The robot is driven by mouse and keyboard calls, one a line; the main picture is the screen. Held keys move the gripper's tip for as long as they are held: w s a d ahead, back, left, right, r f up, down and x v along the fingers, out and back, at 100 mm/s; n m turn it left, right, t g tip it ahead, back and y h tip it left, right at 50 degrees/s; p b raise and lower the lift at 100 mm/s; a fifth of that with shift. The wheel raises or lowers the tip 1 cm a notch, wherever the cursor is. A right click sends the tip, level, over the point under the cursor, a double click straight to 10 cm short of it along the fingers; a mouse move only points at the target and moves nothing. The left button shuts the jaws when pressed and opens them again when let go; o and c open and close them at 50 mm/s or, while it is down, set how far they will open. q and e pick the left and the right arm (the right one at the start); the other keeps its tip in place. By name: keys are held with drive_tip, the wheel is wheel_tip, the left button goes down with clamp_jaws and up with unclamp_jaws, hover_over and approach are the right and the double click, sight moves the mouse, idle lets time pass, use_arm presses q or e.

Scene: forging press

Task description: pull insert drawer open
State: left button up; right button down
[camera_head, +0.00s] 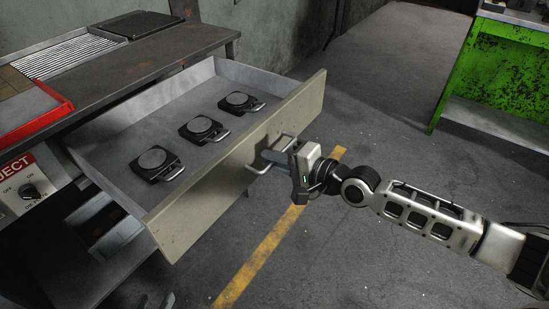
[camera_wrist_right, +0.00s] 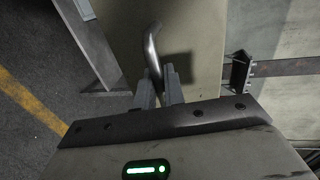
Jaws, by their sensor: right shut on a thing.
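The insert drawer (camera_head: 217,172) stands pulled well out from under the workbench in the head view, with its pale front panel toward the lower right. Inside it lie 3 dark inserts with round grey tops, such as the middle one (camera_head: 201,129). My right gripper (camera_head: 272,158) is at the outside of the drawer front, shut on the metal bar handle (camera_head: 258,168). In the right wrist view the two fingers (camera_wrist_right: 158,88) close around the lower end of the curved handle (camera_wrist_right: 152,48). My left gripper does not show.
The workbench (camera_head: 150,58) carries a red-edged tray (camera_head: 62,108) and a ribbed grey plate (camera_head: 68,54). A panel with a knob (camera_head: 28,191) is below at left. A green table (camera_head: 497,65) stands at the far right. The floor right of the drawer is clear, with a yellow line (camera_head: 262,255).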

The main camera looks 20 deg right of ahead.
drive_tip(key=c, duration=1.6)
unclamp_jaws()
use_arm(q)
drive_tip(key=shift+f, duration=0.1)
use_arm(e)
drive_tip(key=shift+o, duration=0.2)
use_arm(q)
drive_tip(key=shift+f, duration=0.1)
drive_tip(key=shift+r+p, duration=0.4)
drive_tip(key=shift+p, duration=0.3)
use_arm(e)
drive_tip(key=v, duration=1.6)
